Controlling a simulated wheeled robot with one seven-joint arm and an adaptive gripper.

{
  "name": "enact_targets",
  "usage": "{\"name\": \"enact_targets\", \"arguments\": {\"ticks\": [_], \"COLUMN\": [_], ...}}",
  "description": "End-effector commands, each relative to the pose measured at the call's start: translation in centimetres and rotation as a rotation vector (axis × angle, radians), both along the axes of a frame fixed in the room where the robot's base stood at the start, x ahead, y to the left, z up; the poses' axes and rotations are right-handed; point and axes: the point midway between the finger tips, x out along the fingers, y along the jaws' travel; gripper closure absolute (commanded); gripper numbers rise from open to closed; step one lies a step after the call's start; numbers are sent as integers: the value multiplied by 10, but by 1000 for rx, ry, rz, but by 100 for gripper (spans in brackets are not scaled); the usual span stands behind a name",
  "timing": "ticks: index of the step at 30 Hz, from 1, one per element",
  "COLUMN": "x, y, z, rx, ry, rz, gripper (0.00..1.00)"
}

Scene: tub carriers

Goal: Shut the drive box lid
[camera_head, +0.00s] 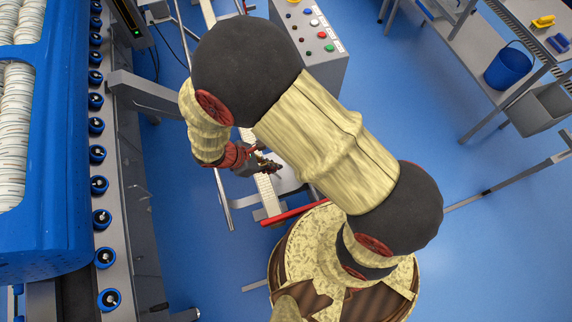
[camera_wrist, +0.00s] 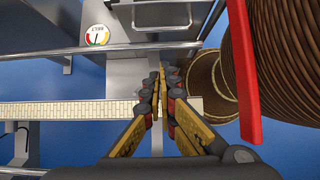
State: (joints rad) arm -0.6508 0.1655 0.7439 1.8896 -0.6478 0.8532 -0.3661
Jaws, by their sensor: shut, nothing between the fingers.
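My gripper (camera_head: 268,166) is beyond my bent arm in the head view. In the wrist view its fingers (camera_wrist: 161,75) are shut together with nothing between them. They point at a grey metal part (camera_wrist: 128,75) behind a horizontal rail. A grey open-fronted housing (camera_wrist: 160,16) is at the top of the wrist view, beside a dial marked BELT. I cannot tell for certain which part is the drive box lid. A red bar (camera_wrist: 243,75) stands right of the fingers, apart from them; it also shows in the head view (camera_head: 293,213).
A cream slatted belt (camera_wrist: 65,113) runs left of my fingers. The BELT dial (camera_wrist: 97,35) is at upper left. A roller conveyor with a blue tub (camera_head: 60,225) lies left. A grey button panel (camera_head: 318,35) stands behind my arm.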

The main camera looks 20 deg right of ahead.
Motion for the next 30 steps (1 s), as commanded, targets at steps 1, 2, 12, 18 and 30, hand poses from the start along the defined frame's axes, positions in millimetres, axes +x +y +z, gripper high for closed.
{"name": "enact_targets", "arguments": {"ticks": [1,2,12,18,30], "x": [0,0,-1,0,0], "y": [-3,-5,-42,-67,-93], "z": [-6,-9,-62,-82,-85], "rx": [0,0,0,2,2], "ry": [1,1,2,-1,-1], "rz": [-1,-1,-5,-7,-4], "gripper": [100,100,100,100,100]}}
